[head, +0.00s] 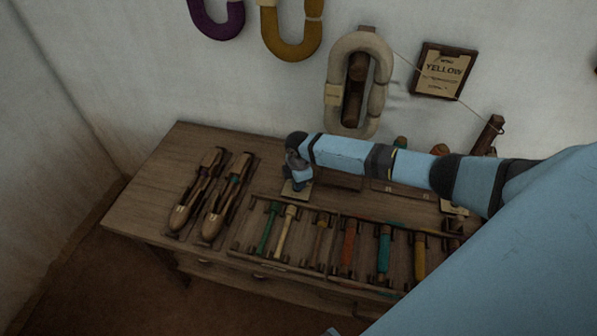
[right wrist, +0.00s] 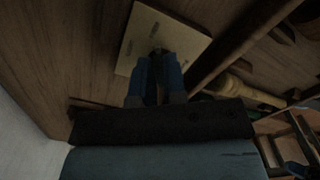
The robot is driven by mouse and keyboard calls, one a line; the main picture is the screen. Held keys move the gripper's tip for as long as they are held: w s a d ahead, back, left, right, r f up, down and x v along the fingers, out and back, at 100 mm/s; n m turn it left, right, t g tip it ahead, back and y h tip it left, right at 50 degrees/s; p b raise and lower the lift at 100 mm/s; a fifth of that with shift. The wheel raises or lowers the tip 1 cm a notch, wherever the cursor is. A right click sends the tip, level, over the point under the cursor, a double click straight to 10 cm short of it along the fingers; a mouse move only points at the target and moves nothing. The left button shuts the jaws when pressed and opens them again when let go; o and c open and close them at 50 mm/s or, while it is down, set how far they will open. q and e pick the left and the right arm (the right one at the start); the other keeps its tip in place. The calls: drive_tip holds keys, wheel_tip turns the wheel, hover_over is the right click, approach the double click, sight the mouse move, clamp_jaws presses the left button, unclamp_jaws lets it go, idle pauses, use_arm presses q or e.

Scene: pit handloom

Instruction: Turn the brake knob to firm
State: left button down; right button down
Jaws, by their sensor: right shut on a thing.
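My right gripper (head: 296,182) points down at a small pale plate (head: 288,193) on the wooden bench. In the right wrist view the plate (right wrist: 135,38) is cream, with faint marks along its left side. My gripper's two blue fingers (right wrist: 158,68) are close together over the plate's middle. They are shut on a small dark knob (right wrist: 157,50), which is mostly hidden between the fingertips. I cannot read which mark the knob points at. The knob is hidden in the head view. My left gripper is not in view.
Two wooden shuttles (head: 198,187) lie left of the plate on the bench (head: 150,180). Trays of coloured bobbins (head: 268,228) lie in front of the arm. A cream skein (head: 338,72) and a framed card reading YELLOW (head: 442,72) hang on the wall behind.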

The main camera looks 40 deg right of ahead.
drive_tip(key=shift+m+p, duration=0.45)
drive_tip(key=shift+m, duration=0.05)
drive_tip(key=c, duration=1.2)
unclamp_jaws()
wheel_tip(320, 180, up, 14)
drive_tip(key=shift+f+p, duration=0.1)
drive_tip(key=shift+p, duration=0.65)
